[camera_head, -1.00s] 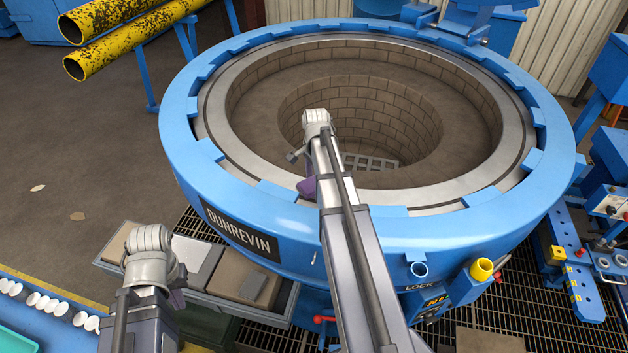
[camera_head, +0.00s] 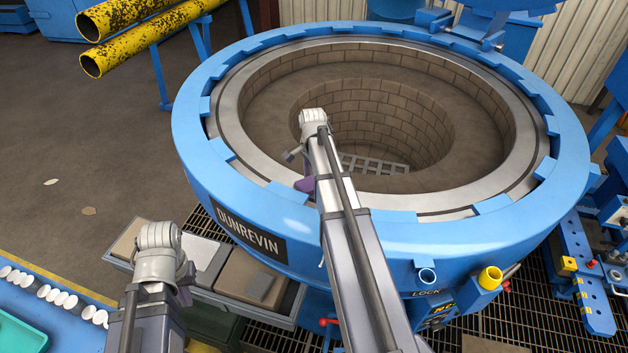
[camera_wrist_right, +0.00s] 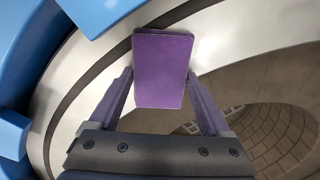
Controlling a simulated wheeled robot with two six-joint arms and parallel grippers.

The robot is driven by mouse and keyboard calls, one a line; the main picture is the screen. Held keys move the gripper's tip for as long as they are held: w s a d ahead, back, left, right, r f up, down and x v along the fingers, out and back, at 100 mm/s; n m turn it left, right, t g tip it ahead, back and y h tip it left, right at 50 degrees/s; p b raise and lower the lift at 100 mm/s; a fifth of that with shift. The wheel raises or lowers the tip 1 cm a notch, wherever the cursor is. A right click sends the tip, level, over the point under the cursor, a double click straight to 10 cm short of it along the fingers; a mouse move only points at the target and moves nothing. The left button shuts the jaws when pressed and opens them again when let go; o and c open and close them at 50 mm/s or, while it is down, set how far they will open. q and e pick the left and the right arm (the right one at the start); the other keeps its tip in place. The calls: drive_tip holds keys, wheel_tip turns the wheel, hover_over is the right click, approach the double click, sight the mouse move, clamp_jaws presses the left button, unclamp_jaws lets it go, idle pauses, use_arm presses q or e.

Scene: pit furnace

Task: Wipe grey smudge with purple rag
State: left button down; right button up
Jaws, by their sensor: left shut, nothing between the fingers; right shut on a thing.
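The purple rag (camera_wrist_right: 163,68) is a flat rectangular pad, held between the purple fingers of my right gripper (camera_wrist_right: 160,85) in the right wrist view. Pale metal of the furnace's inner ring lies behind it; I cannot tell whether they touch. In the head view my right gripper (camera_head: 305,184) is mostly hidden by its arm, over the near side of the furnace ring. My left gripper (camera_head: 184,294) is low at the left, largely hidden behind its wrist, and holds nothing visible. I cannot make out the grey smudge; a pale patch (camera_head: 294,225) on the blue rim may be only shine.
The round blue furnace rim (camera_head: 375,247) surrounds a brick-lined pit (camera_head: 385,120). A tray (camera_head: 215,297) with flat plates sits below the rim at left. Yellow pipes (camera_head: 145,35) lie at the upper left. A yellow-topped fitting (camera_head: 490,277) juts out at the lower right.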

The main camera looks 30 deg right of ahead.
drive_tip(key=shift+r+p, duration=2.9)
drive_tip(key=shift+r, duration=0.1)
wheel_tip(320, 180, up, 3)
drive_tip(key=p, duration=0.3)
